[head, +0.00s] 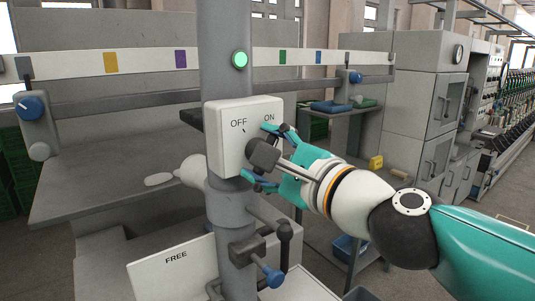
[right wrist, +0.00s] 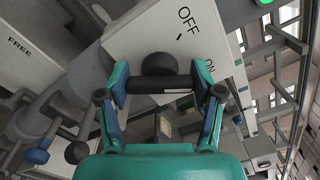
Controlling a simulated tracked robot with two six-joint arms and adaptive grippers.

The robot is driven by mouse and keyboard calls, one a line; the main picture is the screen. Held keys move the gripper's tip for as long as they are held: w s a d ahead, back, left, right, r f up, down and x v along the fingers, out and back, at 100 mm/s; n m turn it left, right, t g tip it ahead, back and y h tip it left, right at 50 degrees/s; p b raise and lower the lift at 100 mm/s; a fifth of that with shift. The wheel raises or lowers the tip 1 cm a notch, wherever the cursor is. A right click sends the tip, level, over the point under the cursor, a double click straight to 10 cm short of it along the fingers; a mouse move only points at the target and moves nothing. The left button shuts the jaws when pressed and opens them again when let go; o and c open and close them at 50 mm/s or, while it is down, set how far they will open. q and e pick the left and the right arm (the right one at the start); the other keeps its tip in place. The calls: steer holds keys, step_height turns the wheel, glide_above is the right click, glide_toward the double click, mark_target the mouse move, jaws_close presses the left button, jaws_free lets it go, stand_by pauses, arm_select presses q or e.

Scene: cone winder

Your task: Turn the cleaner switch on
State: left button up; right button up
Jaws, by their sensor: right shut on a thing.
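The cleaner switch is a white box (head: 228,155) on a grey column, marked OFF on the left and ON on the right. Its dark handle (head: 262,152) sticks out from the front. My right gripper (head: 258,151) comes in from the right and is shut on this handle, one finger above and one below. In the right wrist view, the dark bar of the handle (right wrist: 160,86) spans between the fingertips, with the round knob (right wrist: 159,64) behind it. A small dark mark shows under OFF. I cannot tell exactly where the handle points. My left gripper is not in view.
A green lamp (head: 240,60) glows on the column (head: 225,30) above the box. Below are a black clamp lever (head: 283,240), a blue knob (head: 272,276) and a white FREE sign (head: 175,265). A rail with coloured marks runs behind. Grey cabinets (head: 420,110) stand at right.

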steer(key=shift+a+f, duration=0.1)
steer(key=shift+f, duration=0.2)
steer(key=o, duration=1.2)
steer(key=shift+w+r, duration=0.1)
steer(key=shift+c, duration=0.2)
steer(key=shift+r, duration=0.1)
steer(key=v, duration=1.2)
